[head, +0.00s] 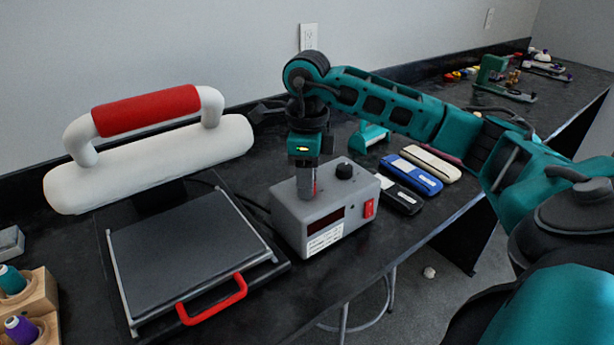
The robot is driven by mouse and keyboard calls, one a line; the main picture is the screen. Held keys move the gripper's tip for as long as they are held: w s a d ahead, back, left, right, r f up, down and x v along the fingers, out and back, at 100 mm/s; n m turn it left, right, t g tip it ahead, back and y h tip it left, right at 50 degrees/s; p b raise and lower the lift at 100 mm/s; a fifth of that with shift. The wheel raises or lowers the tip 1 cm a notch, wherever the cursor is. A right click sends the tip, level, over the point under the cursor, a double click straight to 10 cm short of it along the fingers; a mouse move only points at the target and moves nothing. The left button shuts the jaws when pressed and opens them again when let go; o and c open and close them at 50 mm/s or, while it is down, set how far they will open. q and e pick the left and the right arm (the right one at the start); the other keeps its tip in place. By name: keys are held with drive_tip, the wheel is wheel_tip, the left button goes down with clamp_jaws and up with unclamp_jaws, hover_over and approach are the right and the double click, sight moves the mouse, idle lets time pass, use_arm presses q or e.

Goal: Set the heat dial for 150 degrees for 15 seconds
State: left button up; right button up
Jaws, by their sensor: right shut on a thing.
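The grey control box (338,212) stands on the black counter to the right of the heat press. It has a dark display (325,220) on its front, a lit red switch (368,208) and a black dial (344,171) on its top right. My right gripper (306,189) points straight down onto the top left of the box and is shut on a dial there. The fingers hide that dial, so its setting cannot be seen. The display shows no readable digits. My left gripper is not in view.
The heat press has a white upper arm with a red handle (147,110) and a dark plate (185,245) with a red front handle. Several cases, blue (411,176), cream and black, lie right of the box. Thread spools (14,280) stand at left.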

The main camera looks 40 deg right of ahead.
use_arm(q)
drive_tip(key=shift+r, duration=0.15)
use_arm(e)
drive_tip(key=shift+m, duration=0.7)
drive_tip(key=m+p, duration=0.2)
drive_tip(key=m, duration=0.3)
drive_tip(key=shift+r, duration=0.1)
drive_tip(key=m, duration=0.2)
drive_tip(key=shift+m+p, duration=0.3)
drive_tip(key=shift+p, duration=0.1)
drive_tip(key=shift+m, duration=1.1)
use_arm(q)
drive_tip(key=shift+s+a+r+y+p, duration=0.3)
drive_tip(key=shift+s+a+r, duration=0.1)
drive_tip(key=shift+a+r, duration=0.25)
use_arm(e)
drive_tip(key=shift+m, duration=0.3)
drive_tip(key=shift+w, duration=0.1)
drive_tip(key=o, duration=1)
